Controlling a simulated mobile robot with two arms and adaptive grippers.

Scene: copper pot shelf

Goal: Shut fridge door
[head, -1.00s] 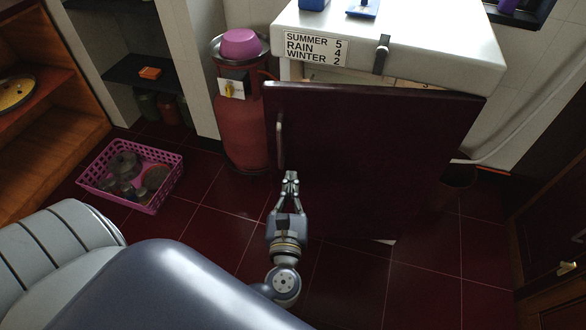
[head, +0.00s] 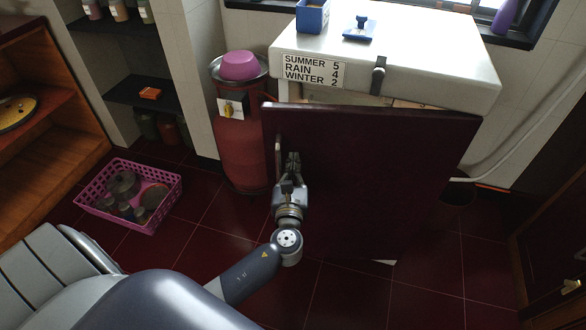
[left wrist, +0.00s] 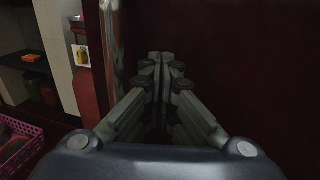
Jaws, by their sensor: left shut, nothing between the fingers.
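The fridge (head: 400,66) has a white top with a label on its front edge. Its dark red door (head: 380,180) stands ajar, with a gap showing under the top. The door's upright metal handle (head: 278,158) is near its left edge; it also shows in the left wrist view (left wrist: 112,45). My left gripper (head: 293,160) is in front of the door, just right of the handle. In the left wrist view its fingers (left wrist: 160,62) are together and empty, pointing at the door panel. I cannot tell whether the fingertips touch it. My right gripper is not in view.
A red gas cylinder (head: 243,150) with a pink bowl (head: 240,66) on top stands left of the door. A pink basket (head: 148,222) with pots sits on the floor at the left. Dark floor tiles lie open in front of the door.

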